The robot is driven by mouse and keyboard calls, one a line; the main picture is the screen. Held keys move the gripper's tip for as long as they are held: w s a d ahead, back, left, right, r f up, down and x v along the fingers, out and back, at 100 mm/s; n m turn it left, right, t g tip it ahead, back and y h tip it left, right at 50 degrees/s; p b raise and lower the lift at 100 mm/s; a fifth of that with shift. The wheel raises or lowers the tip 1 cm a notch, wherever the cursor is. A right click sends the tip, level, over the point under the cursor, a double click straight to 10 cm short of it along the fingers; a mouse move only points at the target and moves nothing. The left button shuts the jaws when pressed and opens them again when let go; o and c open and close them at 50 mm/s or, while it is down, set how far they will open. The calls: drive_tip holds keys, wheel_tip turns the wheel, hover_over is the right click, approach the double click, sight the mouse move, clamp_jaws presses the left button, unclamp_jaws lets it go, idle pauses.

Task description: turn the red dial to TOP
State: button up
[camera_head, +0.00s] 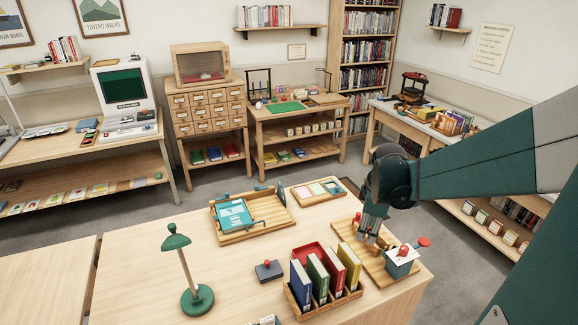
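A small teal box with a white top plate (401,262) stands on a wooden board near the table's right end. A red dial (404,251) sits on the plate; its pointing direction and any lettering are too small to read. A second red knob (424,242) sticks out at the box's right, and another small red piece (358,217) shows near the board's far left. My gripper (376,240) points down over the board, just left of the box, apparently clear of the dial. Its fingertips are small and blend with brass-coloured parts, so their opening is unclear.
A wooden rack (325,307) of several upright books stands left of the board, with a red tray (308,256) behind it.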

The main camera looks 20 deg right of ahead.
sight(405, 248)
drive_tip(key=s+d+f+n+p, duration=0.1)
drive_tip(key=d+p, duration=0.1)
drive_tip(key=d, duration=0.3)
drive_tip(key=s+d+f+n+g+p, duration=0.1)
drive_tip(key=d+p, duration=0.1)
drive_tip(key=d, duration=0.3)
drive_tip(key=s+d+f+n+y+p, duration=0.1)
drive_tip(key=d+p, duration=0.1)
drive_tip(key=d, duration=0.3)
drive_tip(key=shift+s+f+n+g, duration=0.3)
drive_tip(key=shift+s+f, duration=0.05)
drive_tip(key=shift+s+d+f+p, duration=0.2)
drive_tip(key=shift+s+d+p, duration=0.1)
drive_tip(key=shift+d, duration=0.1)
drive_tip(key=shift+f, duration=0.25)
drive_tip(key=shift+w+f, duration=0.1)
drive_tip(key=shift+f, duration=3.6)
drive_tip(key=c, duration=0.9)
